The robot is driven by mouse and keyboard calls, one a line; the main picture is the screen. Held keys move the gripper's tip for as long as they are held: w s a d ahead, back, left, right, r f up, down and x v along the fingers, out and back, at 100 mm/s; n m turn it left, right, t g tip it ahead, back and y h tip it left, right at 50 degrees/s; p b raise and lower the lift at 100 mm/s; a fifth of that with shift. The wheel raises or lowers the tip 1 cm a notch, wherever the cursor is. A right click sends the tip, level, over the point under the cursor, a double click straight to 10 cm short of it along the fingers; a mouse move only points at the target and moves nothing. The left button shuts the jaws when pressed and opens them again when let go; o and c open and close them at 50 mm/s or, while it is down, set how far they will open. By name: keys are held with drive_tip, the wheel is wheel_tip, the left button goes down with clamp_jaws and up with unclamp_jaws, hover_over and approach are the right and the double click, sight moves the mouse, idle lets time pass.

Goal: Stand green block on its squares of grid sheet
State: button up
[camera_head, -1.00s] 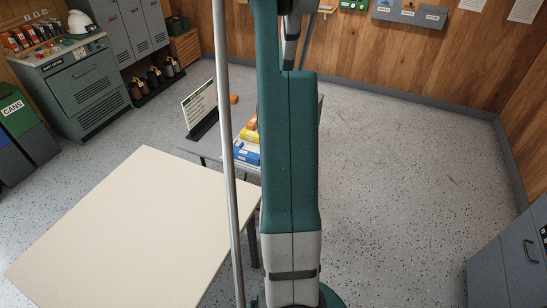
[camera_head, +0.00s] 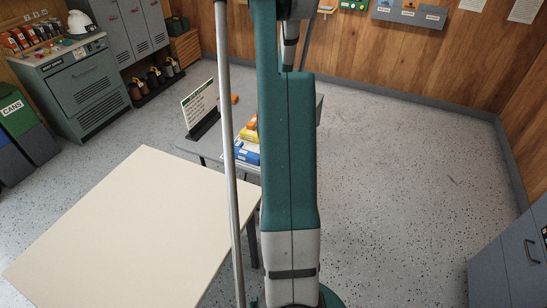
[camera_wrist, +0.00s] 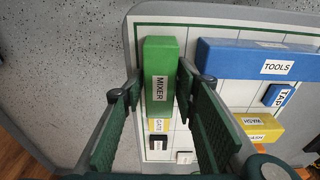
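In the wrist view, a green block (camera_wrist: 160,58) with a MIXER label is over the gridded sheet (camera_wrist: 227,93), a white sheet with a green border. My gripper (camera_wrist: 159,82) has its two fingers apart, one on each side of the green block. A narrow gap shows on the left; contact on the right cannot be told. Whether the block rests on the sheet or is raised is also unclear. In the head view my arm hides the gripper and the green block.
Near the green block are a long blue TOOLS block (camera_wrist: 235,60), a small blue TAP block (camera_wrist: 279,96), yellow blocks (camera_wrist: 262,127) and a lower yellow piece (camera_wrist: 157,125). In the head view, a sign (camera_head: 199,103) stands on the grey table beyond an empty cream tabletop (camera_head: 130,225).

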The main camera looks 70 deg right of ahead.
drive_tip(key=shift+r, duration=0.15)
wheel_tip(320, 180, up, 12)
drive_tip(key=a+p, duration=0.1)
drive_tip(key=p, duration=0.1)
drive_tip(key=shift+a, duration=0.2)
idle(0.6)
idle(0.6)
